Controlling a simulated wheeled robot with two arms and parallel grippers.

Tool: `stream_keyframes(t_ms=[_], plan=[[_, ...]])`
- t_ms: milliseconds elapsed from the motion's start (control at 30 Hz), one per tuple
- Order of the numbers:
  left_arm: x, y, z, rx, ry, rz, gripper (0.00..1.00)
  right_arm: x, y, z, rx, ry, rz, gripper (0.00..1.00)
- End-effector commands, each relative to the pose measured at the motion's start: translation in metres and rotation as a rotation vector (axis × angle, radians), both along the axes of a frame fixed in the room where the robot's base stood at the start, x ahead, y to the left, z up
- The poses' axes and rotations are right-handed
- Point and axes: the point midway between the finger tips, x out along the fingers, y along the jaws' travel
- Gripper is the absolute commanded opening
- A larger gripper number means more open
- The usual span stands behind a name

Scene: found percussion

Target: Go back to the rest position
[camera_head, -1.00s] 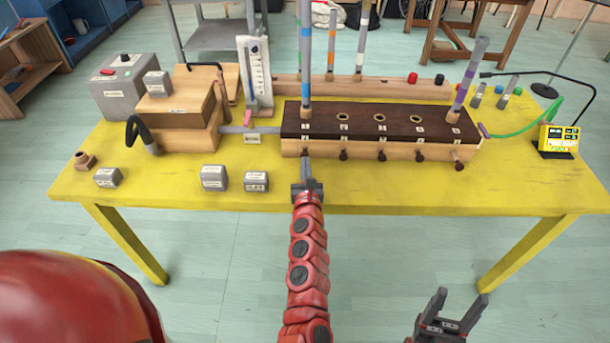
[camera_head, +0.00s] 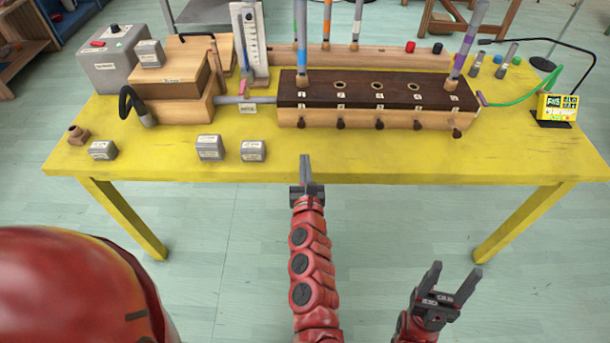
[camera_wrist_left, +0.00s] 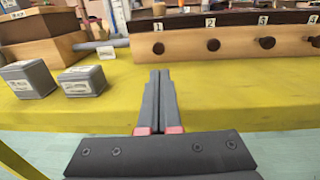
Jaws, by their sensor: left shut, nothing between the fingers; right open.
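My left gripper (camera_head: 306,170) is shut with nothing between its fingers. In the head view it is over the front edge of the yellow table (camera_head: 400,170), in front of the long wooden box with the dark top (camera_head: 380,92). It also shows in the left wrist view (camera_wrist_left: 160,85), pointing toward the box's front knobs and apart from them. My right gripper (camera_head: 455,283) is open and empty, low at the bottom right, in front of the table.
Small grey blocks (camera_head: 209,148) stand along the table's front left. Striped tubes (camera_head: 302,45) stand upright in the dark top. A yellow meter (camera_head: 556,108) sits at the right. The floor (camera_head: 390,230) between the table and my grippers is clear.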

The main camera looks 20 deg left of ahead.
Motion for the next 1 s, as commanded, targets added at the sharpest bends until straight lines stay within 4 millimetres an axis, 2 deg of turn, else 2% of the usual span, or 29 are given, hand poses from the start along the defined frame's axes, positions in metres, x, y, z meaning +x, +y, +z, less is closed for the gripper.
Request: stream_keyframes(t_ms=[33, 200, 467, 567, 667, 733, 800, 867, 900, 967, 1000], plan=[[-0.009, -0.003, -0.004, 0.000, 0.003, -0.001, 0.00, 0.000, 0.000, -0.004, 0.000, 0.000, 0.000, 0.61], [-0.023, -0.009, -0.002, 0.001, 0.003, -0.003, 0.00, 0.000, 0.000, -0.008, 0.000, 0.000, 0.000, 0.61], [-0.029, -0.010, -0.001, 0.002, 0.004, 0.001, 0.00, 0.000, 0.000, -0.009, 0.000, 0.000, 0.000, 0.61], [-0.031, -0.006, -0.007, 0.065, 0.048, 0.019, 0.00, 0.000, 0.000, -0.005, 0.000, 0.000, 0.000, 0.61], [-0.040, 0.011, -0.021, 0.285, 0.181, 0.084, 0.00, 0.000, 0.000, 0.003, 0.000, 0.000, 0.000, 0.61], [-0.054, 0.038, -0.027, 0.544, 0.316, 0.178, 0.00, 0.000, 0.000, 0.012, 0.000, 0.000, 0.000, 0.61], [-0.076, 0.071, -0.017, 0.872, 0.459, 0.320, 0.00, 0.000, 0.000, 0.021, 0.000, 0.000, 0.000, 0.61], [-0.099, 0.098, 0.011, 1.170, 0.557, 0.487, 0.00, 0.000, 0.000, 0.030, 0.000, 0.000, 0.000, 0.61], [-0.115, 0.109, 0.036, 1.359, 0.605, 0.613, 0.00, 0.000, 0.000, 0.035, 0.000, 0.000, 0.000, 0.61], [-0.139, 0.112, 0.080, 1.622, 0.639, 0.827, 0.00, 0.000, 0.000, 0.042, 0.000, 0.000, 0.000, 0.61], [-0.154, 0.105, 0.107, 1.772, 0.639, 0.972, 0.00, 0.000, 0.000, 0.047, 0.000, 0.000, 0.000, 0.61]])
